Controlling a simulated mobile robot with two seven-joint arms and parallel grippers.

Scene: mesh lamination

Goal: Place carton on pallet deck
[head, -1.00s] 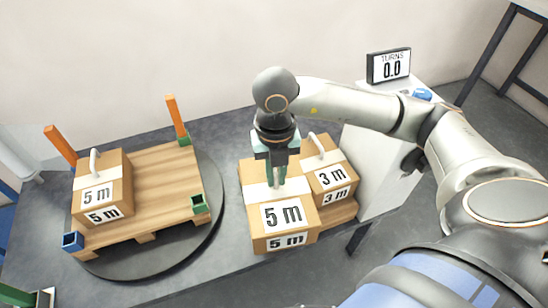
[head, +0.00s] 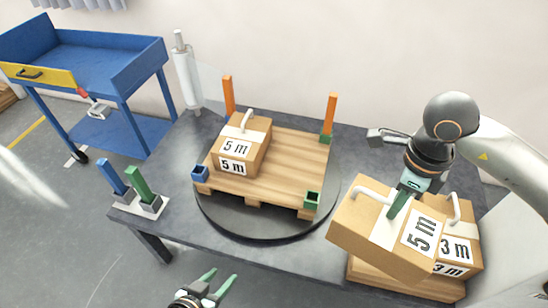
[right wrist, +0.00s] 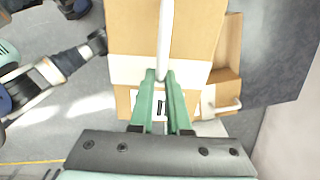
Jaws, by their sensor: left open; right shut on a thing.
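A cardboard carton marked 5 m (head: 350,217) hangs tilted from my right gripper (head: 398,205), which is shut on its white handle; the carton also shows in the right wrist view (right wrist: 205,35). It is at the right of the head view, partly in front of a 3 m carton (head: 462,250). The wooden pallet deck (head: 290,165) lies on a dark round turntable (head: 262,230). Another 5 m carton (head: 254,162) stands on the deck's left part. The deck's right part is bare. My left gripper (head: 225,278) is open and empty at the bottom, in front of the table.
Orange posts (head: 330,112) stand at the pallet's far corners, with blue (head: 200,173) and green (head: 312,200) sockets at the near ones. Blue and green posts (head: 137,183) stand left. A film roll (head: 186,75) and a blue cart (head: 90,60) are behind.

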